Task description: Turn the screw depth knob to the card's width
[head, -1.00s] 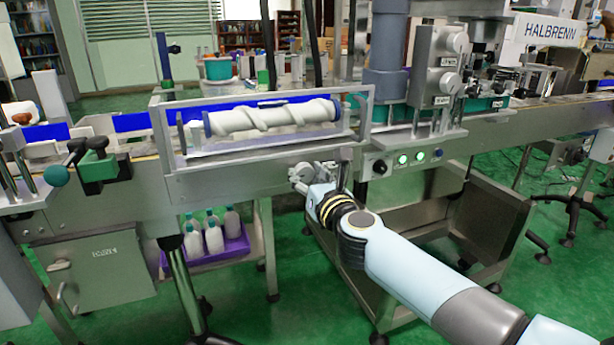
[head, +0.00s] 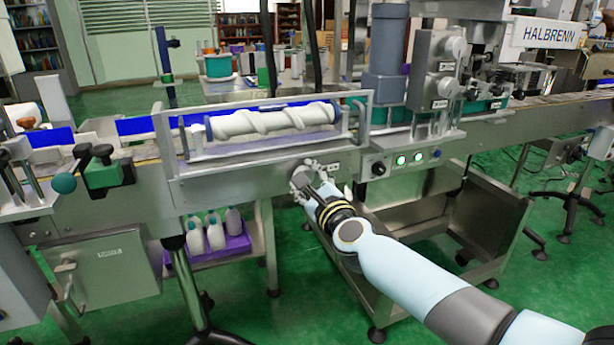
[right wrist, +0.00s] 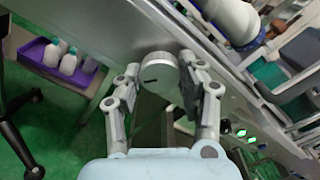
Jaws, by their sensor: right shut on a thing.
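The screw depth knob (right wrist: 161,80) is a round grey knob with a dark index mark on its face, on the front of the conveyor frame below the white feed screw (head: 270,121). My right gripper (right wrist: 160,88) has a finger on each side of the knob and is shut on it. In the head view the gripper (head: 308,180) reaches the frame from the lower right and mostly covers the knob. The card's writing is not readable in these frames. My left gripper is not in view.
A control panel (head: 402,161) with lit green buttons sits right of the knob. A purple crate (head: 238,243) with white bottles stands on the shelf below. A metal chute (head: 480,225) lies close to the right of my arm.

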